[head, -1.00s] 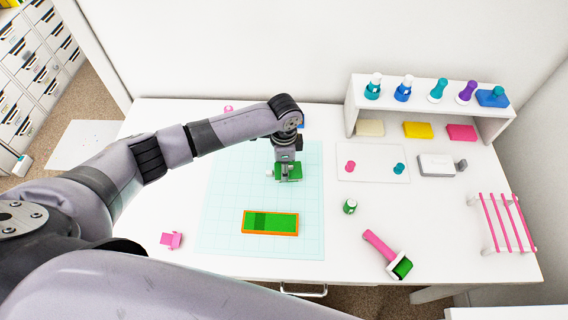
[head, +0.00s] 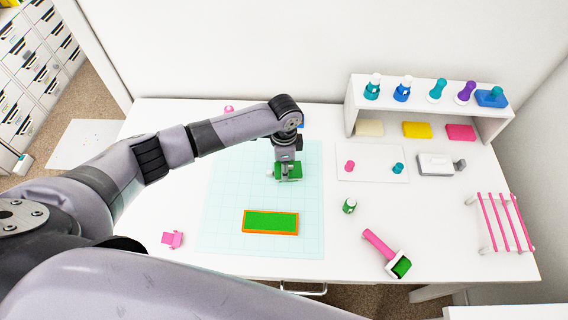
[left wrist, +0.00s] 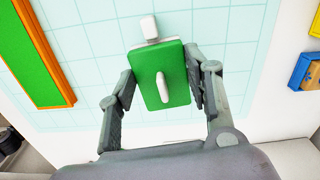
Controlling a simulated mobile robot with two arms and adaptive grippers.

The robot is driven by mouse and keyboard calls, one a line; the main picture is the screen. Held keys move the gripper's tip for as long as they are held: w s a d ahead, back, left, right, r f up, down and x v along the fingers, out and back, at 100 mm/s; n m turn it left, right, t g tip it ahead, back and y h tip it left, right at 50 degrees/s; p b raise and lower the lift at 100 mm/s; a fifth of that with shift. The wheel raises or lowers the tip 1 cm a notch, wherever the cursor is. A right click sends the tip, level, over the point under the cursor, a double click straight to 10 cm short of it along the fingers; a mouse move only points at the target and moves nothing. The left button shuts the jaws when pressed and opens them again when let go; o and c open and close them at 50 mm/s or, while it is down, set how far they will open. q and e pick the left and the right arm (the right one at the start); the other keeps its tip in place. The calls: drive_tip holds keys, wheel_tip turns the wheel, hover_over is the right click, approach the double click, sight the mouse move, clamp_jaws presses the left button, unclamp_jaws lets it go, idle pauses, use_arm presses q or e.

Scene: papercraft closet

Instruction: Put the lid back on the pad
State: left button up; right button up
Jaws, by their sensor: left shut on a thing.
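My left gripper (head: 288,165) is over the upper right of the cutting mat. It is shut on a green block (left wrist: 165,78) with a white bar on its face and a white knob at one end. In the left wrist view the fingers flank its sides. I cannot tell whether it touches the mat. A grey-white flat case (head: 434,165) with a small grey piece beside it lies at the right. I cannot tell which thing is the lid or the pad. My right gripper is out of view.
A green panel with an orange rim (head: 270,232) lies on the mat (head: 222,215). A small green bottle (head: 349,206), a pink-handled roller (head: 378,243) and a pink rack (head: 508,222) stand to the right. A white shelf (head: 350,110) holds several stampers.

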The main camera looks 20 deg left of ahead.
use_arm(q)
drive_tip(key=shift+f, duration=0.3)
idle(0.5)
drive_tip(key=shift+o, duration=0.2)
drive_tip(key=shift+f+p, duration=0.1)
drive_tip(key=shift+p, duration=0.3)
drive_tip(key=shift+c, duration=0.2)
drive_tip(key=o, duration=0.9)
drive_tip(key=o, duration=0.5)
